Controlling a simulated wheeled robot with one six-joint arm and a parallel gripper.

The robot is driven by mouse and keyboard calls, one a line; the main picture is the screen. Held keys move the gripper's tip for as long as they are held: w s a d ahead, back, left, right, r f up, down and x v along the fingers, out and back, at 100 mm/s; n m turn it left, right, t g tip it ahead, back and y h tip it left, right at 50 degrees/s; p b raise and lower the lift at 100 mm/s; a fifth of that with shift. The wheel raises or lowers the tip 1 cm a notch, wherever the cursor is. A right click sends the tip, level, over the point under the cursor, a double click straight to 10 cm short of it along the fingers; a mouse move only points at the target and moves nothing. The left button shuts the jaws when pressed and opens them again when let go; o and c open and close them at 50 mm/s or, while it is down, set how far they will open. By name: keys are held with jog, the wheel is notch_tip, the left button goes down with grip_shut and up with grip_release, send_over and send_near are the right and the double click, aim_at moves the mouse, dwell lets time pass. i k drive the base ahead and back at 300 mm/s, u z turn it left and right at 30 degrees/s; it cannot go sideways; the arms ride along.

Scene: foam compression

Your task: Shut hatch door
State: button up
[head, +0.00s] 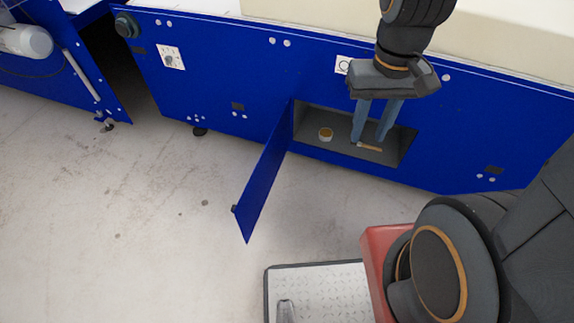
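The hatch door (264,182) is a blue panel that stands open. It hangs from the left side of the opening and juts out over the floor, with a small dark knob (235,209) near its outer end. The hatch opening (404,146) is a dark rectangular recess in the blue machine side. My gripper (370,139) points down in front of or into the opening, to the right of the door and apart from it. Its two fingers are spread, with nothing seen held between them.
A small round tan-topped item (326,134) and a short wooden-coloured piece (369,147) lie in the recess. The blue machine panel (215,75) runs along the back. Pale concrete floor (130,220) left of the door is clear.

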aim_at(248, 210)
jog(key=z, duration=2.75)
jog(key=k, duration=1.85)
jog(key=u, duration=1.95)
